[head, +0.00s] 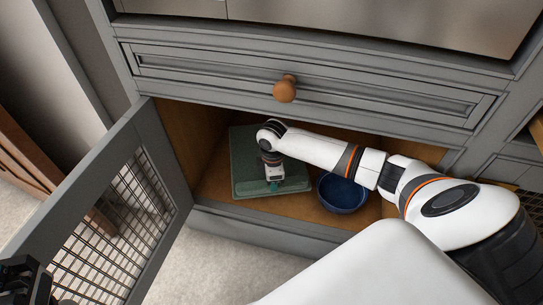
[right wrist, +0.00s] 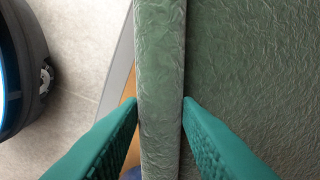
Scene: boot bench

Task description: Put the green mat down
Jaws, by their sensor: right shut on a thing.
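The green mat (head: 243,150) is in the open lower compartment of the grey cabinet, on or just above its brown floor; I cannot tell which. It has a raised rim. My right gripper (head: 273,186) reaches in over the mat and is shut on its near rim. In the right wrist view, the teal fingers (right wrist: 161,103) press on both sides of the green mat's rim (right wrist: 161,60). A dark piece at the lower left of the head view looks like part of my left gripper (head: 22,280); its fingers cannot be made out.
A blue bowl (head: 341,194) stands on the compartment floor (head: 212,182), just right of the mat. The mesh door (head: 122,205) stands open on the left. A drawer with a wooden knob (head: 284,90) is shut above the opening.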

